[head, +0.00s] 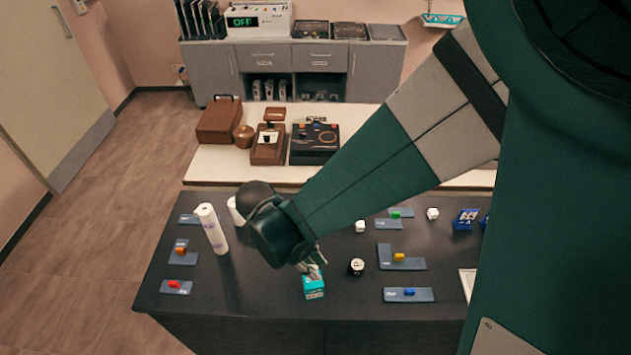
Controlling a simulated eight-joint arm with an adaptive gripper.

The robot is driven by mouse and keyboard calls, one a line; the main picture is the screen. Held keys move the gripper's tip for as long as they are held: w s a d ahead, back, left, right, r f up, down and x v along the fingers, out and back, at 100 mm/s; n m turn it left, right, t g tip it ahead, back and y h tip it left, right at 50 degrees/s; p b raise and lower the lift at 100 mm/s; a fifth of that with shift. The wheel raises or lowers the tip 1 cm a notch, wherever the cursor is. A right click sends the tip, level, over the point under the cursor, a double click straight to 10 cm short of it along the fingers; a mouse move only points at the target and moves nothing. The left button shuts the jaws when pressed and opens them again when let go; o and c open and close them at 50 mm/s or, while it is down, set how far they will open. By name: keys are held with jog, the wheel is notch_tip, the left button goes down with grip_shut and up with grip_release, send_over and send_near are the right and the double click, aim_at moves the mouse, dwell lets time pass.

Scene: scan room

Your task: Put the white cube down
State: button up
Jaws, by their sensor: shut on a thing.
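My gripper (311,268) points down over the front middle of the dark table and is shut. Its fingertips meet the top of a small teal-and-white box (313,287), the only thing I can make out at the jaws. I cannot tell whether the box touches the table. No plain white cube shows clearly between the fingers. Two small white cubes stand on the table to the right of my gripper: one (361,226) behind the black-and-white round pot, one (433,214) farther right.
The round pot (356,267) stands close right of my gripper. Slate plates with coloured pieces lie at the left (176,287) and right (408,295). Blue items (466,219) stand at the far right. Bare tabletop lies left of the box.

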jog(key=shift+f, duration=1.4)
jog(key=shift+f+b, duration=0.2)
jog(key=shift+b, duration=0.15)
jog(key=o, duration=0.7)
jog(key=shift+o, duration=0.2)
jog(key=shift+r, duration=0.25)
jog(key=p+v, duration=0.1)
jog(key=v, duration=1.1)
jog(key=shift+p, duration=0.3)
jog(key=shift+d, duration=0.15)
